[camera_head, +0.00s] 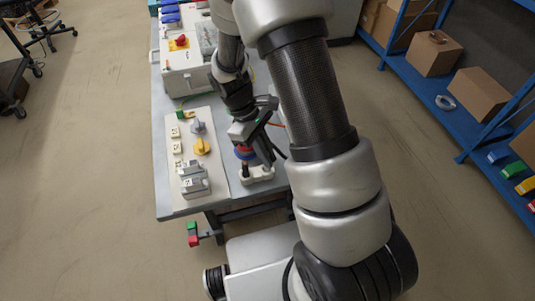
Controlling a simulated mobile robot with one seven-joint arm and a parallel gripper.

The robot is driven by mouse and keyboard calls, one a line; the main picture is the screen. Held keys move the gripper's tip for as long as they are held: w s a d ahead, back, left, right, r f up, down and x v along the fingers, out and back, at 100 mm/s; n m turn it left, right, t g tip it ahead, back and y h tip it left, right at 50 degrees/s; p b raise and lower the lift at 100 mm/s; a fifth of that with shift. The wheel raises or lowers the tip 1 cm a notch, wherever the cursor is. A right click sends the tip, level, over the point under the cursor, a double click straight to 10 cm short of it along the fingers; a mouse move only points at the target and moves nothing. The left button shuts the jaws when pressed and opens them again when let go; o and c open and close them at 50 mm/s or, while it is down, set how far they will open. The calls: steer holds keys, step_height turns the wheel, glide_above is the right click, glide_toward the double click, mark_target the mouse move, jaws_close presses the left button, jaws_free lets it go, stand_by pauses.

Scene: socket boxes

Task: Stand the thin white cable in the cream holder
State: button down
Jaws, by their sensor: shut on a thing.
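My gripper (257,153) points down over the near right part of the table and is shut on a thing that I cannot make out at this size. A small cream block with dark openings, which looks like the cream holder (262,174), sits on the table just below the fingers. A red and blue round piece (244,152) shows beside the fingers, above the block; I cannot tell whether it touches them. I cannot pick out the thin white cable; the gripper and arm hide part of this area.
A cream panel (190,130) with switches, a yellow knob (201,146) and grey sockets (193,180) lies left of the gripper. A white control box (185,62) stands behind. Blue shelves (480,130) stand at right.

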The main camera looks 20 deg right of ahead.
steer(key=shift+f, duration=0.15)
steer(key=shift+f+b, duration=0.75)
steer(key=shift+f, duration=0.1)
steer(key=c, duration=1.8)
jaws_free()
steer(key=shift+o, duration=0.2)
steer(key=shift+r, duration=0.15)
steer(key=s+d+r+p+v, duration=0.1)
steer(key=p+v, duration=0.6)
steer(key=v, duration=1.6)
steer(key=shift+s+d+r, duration=0.25)
steer(key=shift+d+r, duration=0.05)
steer(key=shift+r, duration=0.05)
